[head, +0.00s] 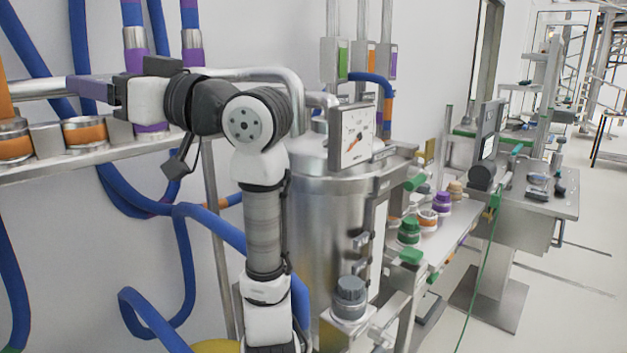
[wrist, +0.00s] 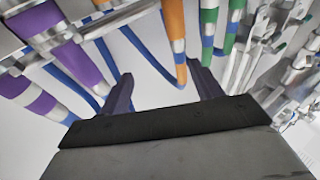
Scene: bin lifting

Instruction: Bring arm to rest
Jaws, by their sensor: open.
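My gripper (wrist: 163,88) is open in the wrist view, with its two dark fingers apart and nothing between them. In the head view my gripper (head: 82,90) is at the left end of my raised arm, pointing left. It is over the steel shelf rail with the orange-banded fittings, close to the wall. From the head view I cannot tell whether it touches a pipe there. My arm stands upright in front of a large steel tank and bends left at the top.
A steel tank (head: 330,215) with a square gauge (head: 356,134) stands right behind my arm. Blue hoses (head: 188,265) hang along the wall. A rail (head: 110,152) runs at left. A bench (head: 440,232) with coloured-lid jars is at right. Open floor (head: 570,280) lies at far right.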

